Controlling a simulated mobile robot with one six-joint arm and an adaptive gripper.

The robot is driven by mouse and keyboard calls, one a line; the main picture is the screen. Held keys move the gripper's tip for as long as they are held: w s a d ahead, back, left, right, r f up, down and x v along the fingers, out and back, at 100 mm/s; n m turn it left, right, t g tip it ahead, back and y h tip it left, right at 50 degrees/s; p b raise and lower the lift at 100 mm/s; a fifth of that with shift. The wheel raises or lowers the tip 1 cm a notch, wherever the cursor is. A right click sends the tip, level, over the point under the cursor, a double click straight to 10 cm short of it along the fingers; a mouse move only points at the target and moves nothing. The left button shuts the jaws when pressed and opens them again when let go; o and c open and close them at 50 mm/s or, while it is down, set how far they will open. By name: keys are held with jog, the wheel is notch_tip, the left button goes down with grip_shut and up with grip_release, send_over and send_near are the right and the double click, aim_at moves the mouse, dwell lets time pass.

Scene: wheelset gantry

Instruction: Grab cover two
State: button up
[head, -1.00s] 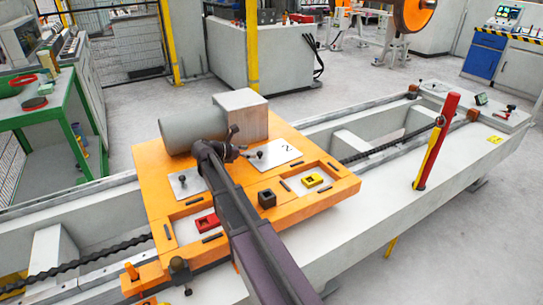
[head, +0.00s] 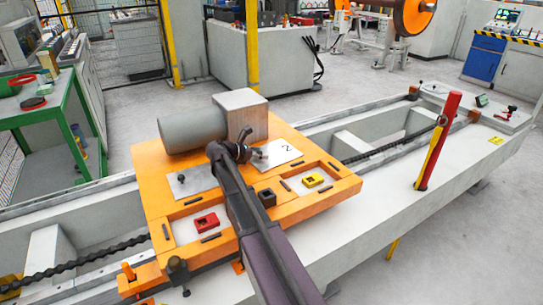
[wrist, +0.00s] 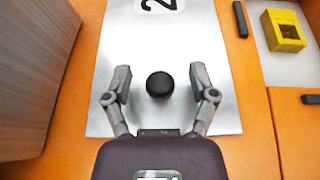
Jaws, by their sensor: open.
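Cover two is a flat silver plate marked "2" (head: 284,149) with a black knob, lying on the orange platform (head: 150,195). In the wrist view the plate (wrist: 205,35) fills the middle, and its round black knob (wrist: 159,85) sits between my fingers. My gripper (wrist: 160,97) is open, with a finger on each side of the knob and a gap to both. In the head view my gripper (head: 250,155) is over the plate's left part, and my arm hides some of the platform. Whether the fingertips are at knob height I cannot tell.
A grey cylinder (head: 190,131) and a pale block (head: 241,112) stand on the platform behind my gripper. Another silver plate with a knob (head: 190,181) lies left. A red block (head: 206,222), a yellow block (head: 313,180) and a dark block (head: 267,198) are nearer.

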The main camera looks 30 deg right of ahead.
grip_shut()
jog(key=shift+r, duration=0.15)
dwell(0.4)
notch_tip(320, 180, up, 10)
jog(key=p, duration=1)
dwell(0.6)
